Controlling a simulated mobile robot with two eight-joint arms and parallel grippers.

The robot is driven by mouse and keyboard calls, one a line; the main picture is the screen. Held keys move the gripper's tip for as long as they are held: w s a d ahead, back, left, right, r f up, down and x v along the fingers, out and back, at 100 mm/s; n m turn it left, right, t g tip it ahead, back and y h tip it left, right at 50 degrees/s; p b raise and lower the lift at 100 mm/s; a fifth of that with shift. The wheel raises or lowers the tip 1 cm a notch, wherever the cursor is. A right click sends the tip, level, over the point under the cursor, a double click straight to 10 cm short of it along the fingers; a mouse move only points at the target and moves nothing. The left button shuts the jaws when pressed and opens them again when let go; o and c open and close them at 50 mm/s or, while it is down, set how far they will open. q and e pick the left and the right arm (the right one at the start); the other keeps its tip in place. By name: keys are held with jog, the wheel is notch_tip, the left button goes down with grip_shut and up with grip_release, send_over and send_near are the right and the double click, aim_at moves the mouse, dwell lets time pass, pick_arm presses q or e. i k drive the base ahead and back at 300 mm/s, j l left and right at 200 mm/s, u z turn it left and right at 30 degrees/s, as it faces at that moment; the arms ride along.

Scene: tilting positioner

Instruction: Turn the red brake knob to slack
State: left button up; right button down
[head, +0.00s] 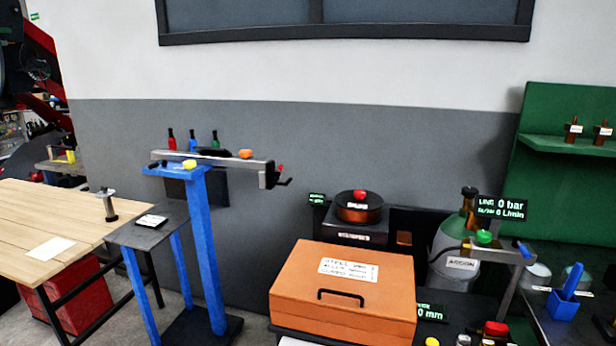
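A red knob (360,195) sits on top of a round, dark and copper-coloured drum (372,214) with a small white label. The drum rests on a black box (340,237) behind the orange case. Another small red piece (280,168) shows by the black crank at the right end of the grey beam. The pictures do not say which is the brake knob, and no slack mark is readable. Neither of my grippers is in view.
A closed orange case (300,280) stands in front of the drum. A blue stand (206,250) carries the grey beam (225,161) to the left. An argon cylinder (448,238) stands to the right. A wooden table (30,215) is at the far left.

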aim_at(358, 194)
jog(key=k+l, duration=0.15)
jog(key=l, duration=0.15)
jog(key=k+l, duration=0.35)
jog(key=l, duration=0.25)
jog(key=i+j, duration=0.25)
jog(key=j, duration=0.15)
jog(key=i+j+z, duration=0.1)
jog(key=i+j, duration=0.35)
jog(key=j, duration=0.3)
jog(key=i+j, duration=0.25)
jog(key=j, duration=0.15)
jog(key=i+j+z, duration=0.1)
jog(key=j, duration=0.3)
jog(key=i+j, duration=0.35)
